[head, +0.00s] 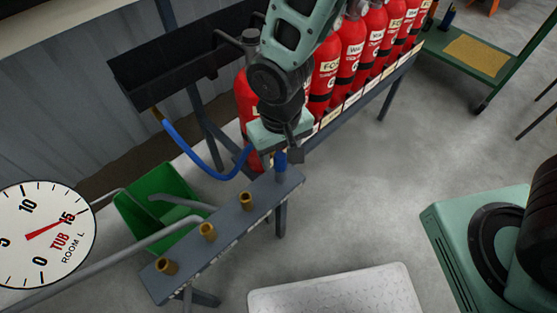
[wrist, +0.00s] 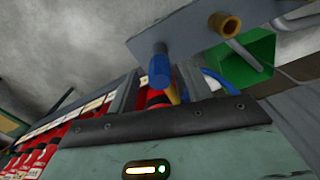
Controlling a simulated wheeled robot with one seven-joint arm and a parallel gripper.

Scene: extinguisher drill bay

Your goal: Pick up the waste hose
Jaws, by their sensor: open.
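The waste hose appears to be the blue hose (head: 190,147), which hangs in a curve from a brass fitting under the dark trough and runs toward the grey rail. A blue upright end piece (head: 280,159) stands at the rail's far end; I cannot see clearly whether it joins the hose. In the wrist view the blue end piece (wrist: 159,66) is just beyond the gripper edge, with part of the hose (wrist: 214,80) behind it. My gripper (head: 282,147) is open, close above the blue end piece. One finger is partly hidden, and no grip shows.
The grey rail (head: 222,240) carries several brass sockets. A green bin (head: 158,184) stands left of it, below the dark trough (head: 185,68). Red extinguishers (head: 350,45) line a rack behind. A dial (head: 45,235) is at left.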

